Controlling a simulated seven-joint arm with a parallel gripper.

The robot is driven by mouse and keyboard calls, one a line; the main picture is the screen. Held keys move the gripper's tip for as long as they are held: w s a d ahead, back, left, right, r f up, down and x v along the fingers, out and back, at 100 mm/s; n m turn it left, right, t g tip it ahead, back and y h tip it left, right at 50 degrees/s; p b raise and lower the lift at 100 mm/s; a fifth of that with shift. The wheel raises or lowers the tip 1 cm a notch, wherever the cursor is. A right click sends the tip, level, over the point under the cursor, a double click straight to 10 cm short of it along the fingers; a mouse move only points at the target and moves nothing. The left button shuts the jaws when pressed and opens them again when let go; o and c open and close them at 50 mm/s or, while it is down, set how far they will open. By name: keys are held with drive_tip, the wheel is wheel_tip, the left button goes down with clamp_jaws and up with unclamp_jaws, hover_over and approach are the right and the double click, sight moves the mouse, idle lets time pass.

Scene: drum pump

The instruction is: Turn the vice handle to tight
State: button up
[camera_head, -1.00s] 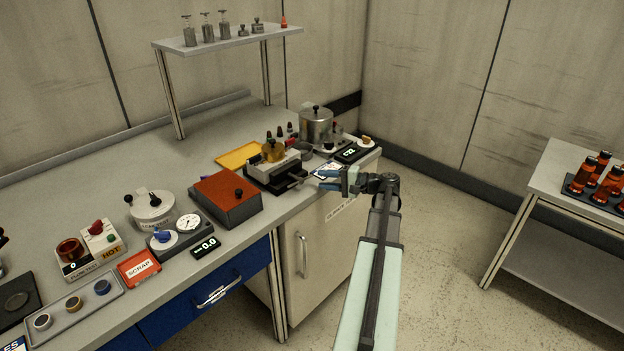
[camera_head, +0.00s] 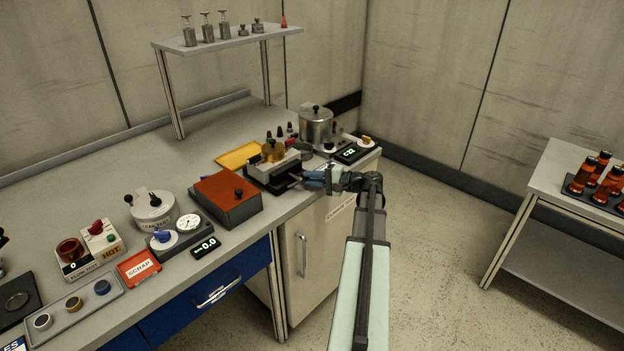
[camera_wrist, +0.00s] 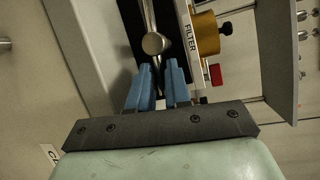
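The vice (camera_head: 273,172) is a dark and pale block at the bench's front edge, with a yellow-brass cylinder (camera_head: 273,151) held in it. In the wrist view, the vice handle (camera_wrist: 155,43) shows as a round metal boss with a bar through it, and the brass part (camera_wrist: 206,35) is to its right. My gripper (camera_head: 304,179) is at the vice's handle end. In the wrist view, its blue fingers (camera_wrist: 158,66) are apart just below the boss. The lower bar appears to lie between them; contact is unclear.
A red-brown box (camera_head: 227,198) stands left of the vice. A metal pot (camera_head: 316,125) and a small display (camera_head: 351,153) stand to its right. A yellow tray (camera_head: 240,155) lies behind it. Open floor is in front of the cabinet.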

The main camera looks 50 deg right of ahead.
clamp_jaws()
drive_tip(key=shift+f, duration=0.1)
drive_tip(key=shift+f+m+t+y, duration=0.4)
drive_tip(key=shift+m+t, duration=0.1)
drive_tip(key=shift+m, duration=0.7)
drive_tip(key=shift+o, duration=1.9)
unclamp_jaws()
